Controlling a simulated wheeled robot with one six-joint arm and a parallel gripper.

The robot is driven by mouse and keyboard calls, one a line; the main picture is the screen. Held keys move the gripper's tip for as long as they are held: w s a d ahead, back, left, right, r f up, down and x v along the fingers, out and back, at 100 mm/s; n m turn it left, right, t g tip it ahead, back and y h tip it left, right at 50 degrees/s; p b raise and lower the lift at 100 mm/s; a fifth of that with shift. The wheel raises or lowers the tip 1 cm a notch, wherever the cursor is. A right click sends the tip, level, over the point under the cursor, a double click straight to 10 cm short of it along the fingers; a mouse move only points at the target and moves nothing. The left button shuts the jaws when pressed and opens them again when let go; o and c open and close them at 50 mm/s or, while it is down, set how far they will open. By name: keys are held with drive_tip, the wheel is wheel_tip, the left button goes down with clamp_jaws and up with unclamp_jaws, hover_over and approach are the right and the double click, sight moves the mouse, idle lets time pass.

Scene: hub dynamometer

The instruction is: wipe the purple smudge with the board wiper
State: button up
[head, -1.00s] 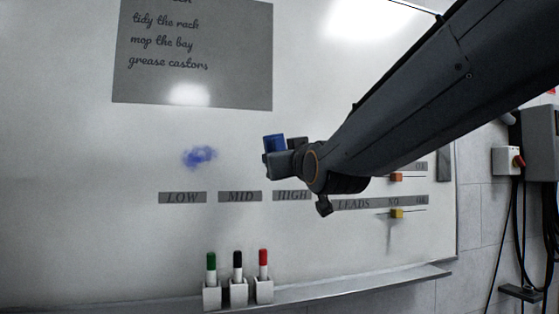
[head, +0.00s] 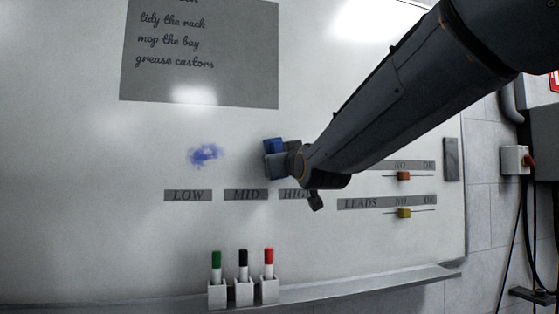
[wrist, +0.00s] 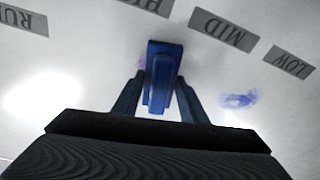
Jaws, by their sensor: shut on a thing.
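My gripper (wrist: 155,95) is shut on the blue board wiper (wrist: 164,65), which also shows in the head view (head: 274,147). The wiper is at the whiteboard, just above the HIGH label; whether it touches the board I cannot tell. A blue-violet smudge (head: 205,154) is on the board left of the wiper, above LOW and MID. It shows to the right of the wiper in the wrist view (wrist: 238,100). A faint purple tint (wrist: 141,64) shows beside the wiper in the wrist view, mostly hidden by it.
The whiteboard (head: 60,150) bears a grey note (head: 200,85) above and LOW, MID and HIGH labels below. LEADS sliders (head: 404,213) sit at right. Green, black and red markers (head: 243,264) stand in holders on the ledge (head: 400,281). The board around the blue-violet smudge is clear.

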drive_tip(key=shift+x, duration=1.05)
idle(0.6)
drive_tip(key=shift+d+f, duration=0.1)
drive_tip(key=shift+f, duration=0.05)
drive_tip(key=shift+w+d+b, duration=0.25)
drive_tip(key=shift+d+b, duration=0.65)
drive_tip(key=shift+d, duration=0.05)
drive_tip(key=shift+w+d, duration=0.25)
drive_tip(key=shift+d, duration=0.65)
drive_tip(key=shift+a+b, duration=0.15)
drive_tip(key=shift+b, duration=0.2)
drive_tip(key=shift+s+a+b, duration=0.15)
drive_tip(key=shift+a+b, duration=0.45)
drive_tip(key=shift+a, duration=0.1)
drive_tip(key=shift+s+a+b, duration=0.25)
drive_tip(key=shift+a+b, duration=0.05)
drive_tip(key=shift+a, duration=0.85)
drive_tip(key=shift+r, duration=0.25)
